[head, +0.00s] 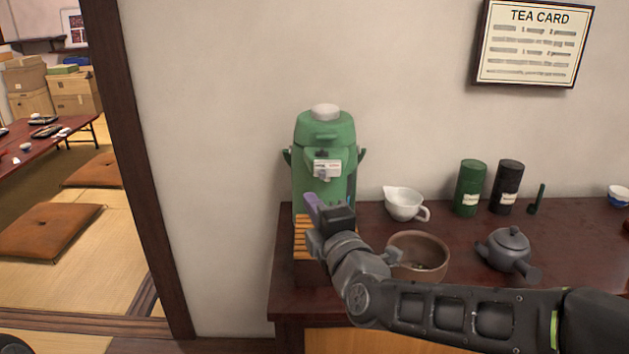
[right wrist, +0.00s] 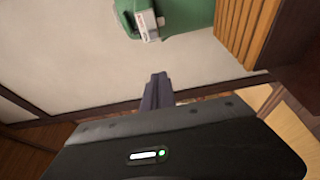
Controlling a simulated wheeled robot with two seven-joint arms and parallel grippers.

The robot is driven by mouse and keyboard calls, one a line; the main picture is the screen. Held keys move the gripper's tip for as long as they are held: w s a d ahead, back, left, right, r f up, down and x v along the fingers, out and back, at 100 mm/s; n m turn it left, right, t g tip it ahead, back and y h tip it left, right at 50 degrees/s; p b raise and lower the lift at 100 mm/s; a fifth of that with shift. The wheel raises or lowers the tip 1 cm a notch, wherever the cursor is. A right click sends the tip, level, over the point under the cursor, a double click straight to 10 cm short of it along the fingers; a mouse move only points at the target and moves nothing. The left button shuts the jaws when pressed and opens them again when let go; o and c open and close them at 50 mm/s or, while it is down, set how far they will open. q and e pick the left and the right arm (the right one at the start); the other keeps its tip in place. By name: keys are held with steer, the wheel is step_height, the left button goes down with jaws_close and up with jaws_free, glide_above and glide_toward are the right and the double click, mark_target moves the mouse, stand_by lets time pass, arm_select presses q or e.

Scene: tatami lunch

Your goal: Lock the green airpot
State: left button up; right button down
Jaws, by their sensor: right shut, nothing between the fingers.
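The green airpot (head: 312,180) stands upright at the left end of the dark wooden counter, against the wall. It has a pale round knob on top and a white label panel with a small grey part on its front. The airpot also shows, partly cut off, at the top of the right wrist view (right wrist: 188,17). My right gripper (head: 311,205) is in front of the airpot's lower body, below the label panel. Its fingers are together with nothing between them, and they also show in the right wrist view (right wrist: 158,88). Whether they touch the airpot I cannot tell.
A slatted wooden stand (head: 302,240) is below the airpot, partly behind my gripper. A white spouted cup (head: 403,203), brown bowl (head: 432,247), dark teapot (head: 509,247), green canister (head: 469,188) and black canister (head: 507,187) stand to the right. Open wall is left of the airpot.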

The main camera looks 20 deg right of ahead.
mark_target(322, 175)
steer(key=shift+w, duration=0.15)
steer(key=w+d+b, duration=0.2)
steer(key=w+d, duration=0.1)
steer(key=w, duration=0.5)
steer(key=shift+w, duration=0.35)
